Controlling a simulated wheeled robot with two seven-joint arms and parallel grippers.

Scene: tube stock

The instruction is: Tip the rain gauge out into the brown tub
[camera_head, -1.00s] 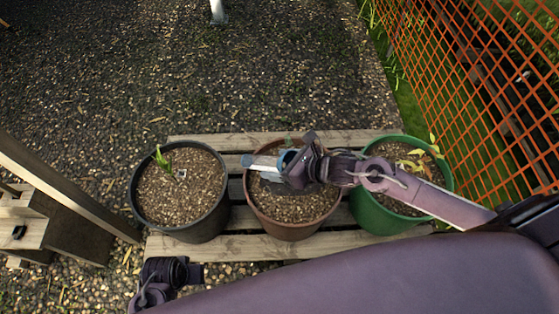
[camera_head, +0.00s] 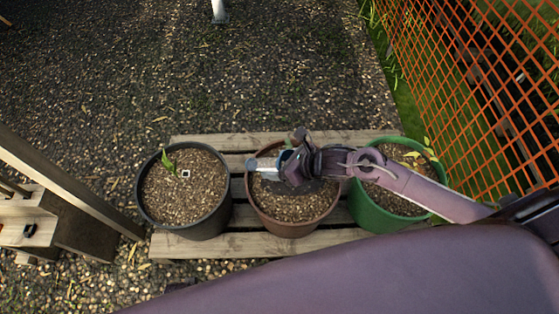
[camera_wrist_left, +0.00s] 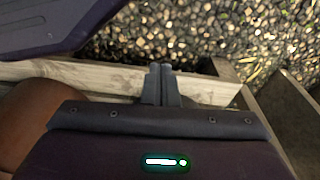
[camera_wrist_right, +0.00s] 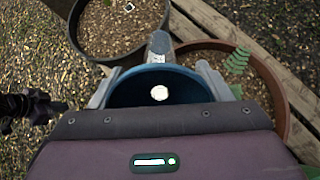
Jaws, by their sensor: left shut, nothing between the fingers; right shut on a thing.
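The rain gauge (camera_head: 266,165), a pale, partly blue tube, is held over the brown tub (camera_head: 293,229) and lies roughly sideways, its pale end to the left. My right gripper (camera_head: 287,164) is shut on it. In the right wrist view the fingers flank the gauge's blue round wall (camera_wrist_right: 160,72), with a whitish round spot inside. The brown tub's rim (camera_wrist_right: 283,100) shows behind and to the right. Whether anything is pouring out cannot be seen. My left gripper (camera_wrist_left: 161,84) is shut and empty in the left wrist view, outside the head view.
A black tub (camera_head: 206,229) with a seedling stands left of the brown one, a green tub (camera_head: 375,214) with a yellowish plant right. All stand on a slatted wooden pallet (camera_head: 240,246). An orange mesh fence (camera_head: 480,90) is at right, wooden framing (camera_head: 70,180) at left.

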